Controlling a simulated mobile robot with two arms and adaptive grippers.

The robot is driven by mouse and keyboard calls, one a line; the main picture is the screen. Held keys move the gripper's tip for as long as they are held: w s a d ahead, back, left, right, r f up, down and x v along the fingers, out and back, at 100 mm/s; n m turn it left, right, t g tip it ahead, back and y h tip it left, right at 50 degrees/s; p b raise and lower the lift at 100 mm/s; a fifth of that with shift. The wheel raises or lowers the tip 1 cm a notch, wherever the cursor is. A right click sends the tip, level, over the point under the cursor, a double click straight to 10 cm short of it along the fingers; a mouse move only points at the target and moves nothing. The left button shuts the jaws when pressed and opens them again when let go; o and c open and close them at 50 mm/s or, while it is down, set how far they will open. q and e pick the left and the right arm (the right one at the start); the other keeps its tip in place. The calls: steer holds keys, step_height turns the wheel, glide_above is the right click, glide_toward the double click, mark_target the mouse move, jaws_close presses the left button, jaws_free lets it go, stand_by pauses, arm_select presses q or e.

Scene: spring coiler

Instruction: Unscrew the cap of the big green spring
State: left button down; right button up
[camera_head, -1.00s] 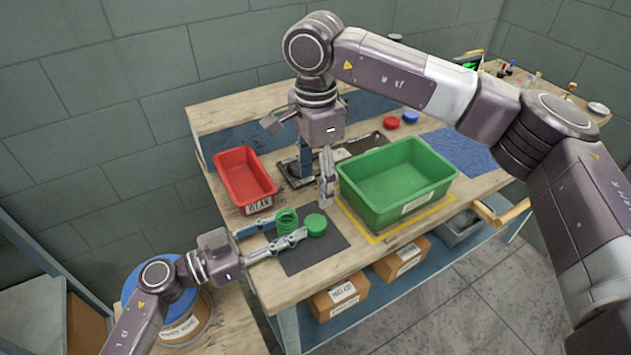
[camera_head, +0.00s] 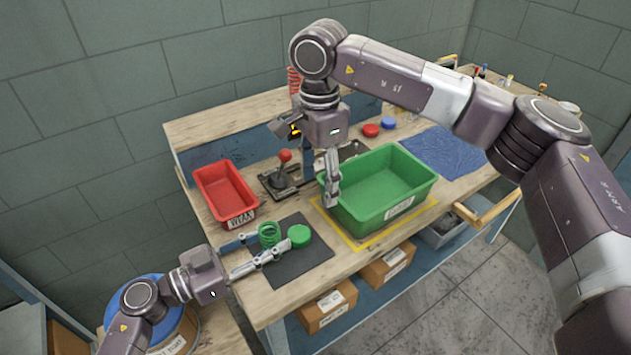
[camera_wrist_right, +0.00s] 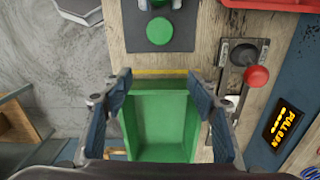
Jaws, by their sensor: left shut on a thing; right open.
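The big green spring (camera_head: 268,234) stands at the dark mat (camera_head: 300,266) near the front left of the bench. My left gripper (camera_head: 273,241) is shut around it. A round green cap (camera_head: 299,236) is right beside the spring, at its right; I cannot tell whether they touch. The right wrist view also shows the cap (camera_wrist_right: 160,30) on the mat, with the spring mostly cut off at the top edge. My right gripper (camera_head: 331,199) is open and empty, pointing down by the left end of the green bin (camera_head: 398,207). Its spread fingers also show in the wrist view (camera_wrist_right: 160,82).
A red bin (camera_head: 222,210) stands left of a lever with a red knob (camera_head: 285,156). The mat's front part is clear.

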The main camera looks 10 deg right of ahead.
step_height(320, 180, up, 12)
stand_by(1.1)
